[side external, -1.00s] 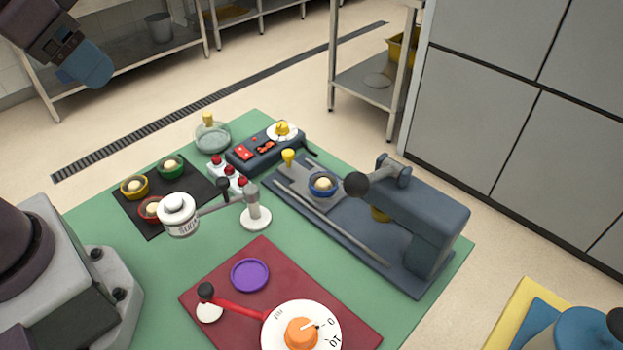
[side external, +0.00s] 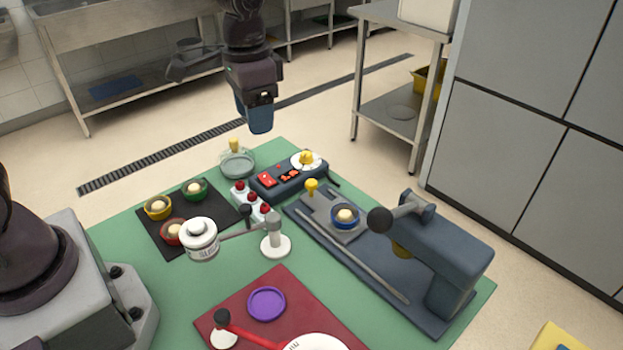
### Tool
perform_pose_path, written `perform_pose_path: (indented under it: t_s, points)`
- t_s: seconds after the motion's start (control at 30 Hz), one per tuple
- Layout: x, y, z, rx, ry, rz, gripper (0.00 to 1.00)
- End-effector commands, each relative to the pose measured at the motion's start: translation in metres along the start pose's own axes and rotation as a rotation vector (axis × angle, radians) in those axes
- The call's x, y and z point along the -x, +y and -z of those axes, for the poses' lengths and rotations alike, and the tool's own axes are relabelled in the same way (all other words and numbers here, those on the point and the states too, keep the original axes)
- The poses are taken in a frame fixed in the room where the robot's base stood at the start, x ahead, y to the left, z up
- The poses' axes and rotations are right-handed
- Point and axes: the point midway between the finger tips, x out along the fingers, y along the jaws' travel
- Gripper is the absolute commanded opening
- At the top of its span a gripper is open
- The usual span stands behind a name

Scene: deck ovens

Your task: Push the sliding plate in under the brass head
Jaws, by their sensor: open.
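The sliding plate (side external: 325,208) is a grey slab with a yellow knob (side external: 312,185) at its far left end. A blue ring dish with a pale dough ball (side external: 345,216) sits on it. The plate lies on the dark blue press base (side external: 425,312), out to the left of the brass head (side external: 401,250). The head is partly hidden under the press arm (side external: 432,238), which has a black ball-ended lever (side external: 380,220). My gripper (side external: 258,128), with blue fingers, hangs open and empty in the air, above and left of the knob in the picture; the finger gap is not clear.
A dark control box (side external: 288,181) and red-topped buttons (side external: 251,200) stand left of the press. A jar (side external: 237,163), a black mat (side external: 170,238) with three dough cups, a pivoting white canister (side external: 200,240) and a red board (side external: 260,300) share the green table.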

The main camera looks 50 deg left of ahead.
Motion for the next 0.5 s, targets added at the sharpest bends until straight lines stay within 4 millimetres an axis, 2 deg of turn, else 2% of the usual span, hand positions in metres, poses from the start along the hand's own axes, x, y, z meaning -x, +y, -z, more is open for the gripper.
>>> perform_pose_path:
  t_s: [0.03, 0.1, 0.3, 0.37, 0.43, 0.5]
  points:
    - [-0.019, -0.003, 0.016, -0.043, -0.029, -0.009, 0.53]
    - [-0.04, -0.007, 0.036, -0.109, -0.052, -0.018, 0.53]
    - [-0.087, -0.018, 0.083, -0.305, -0.071, -0.034, 0.53]
    - [-0.089, -0.021, 0.097, -0.368, -0.054, -0.029, 0.53]
    - [-0.078, -0.025, 0.111, -0.437, -0.015, -0.012, 0.53]
    - [-0.075, -0.025, 0.112, -0.488, -0.01, -0.009, 0.53]
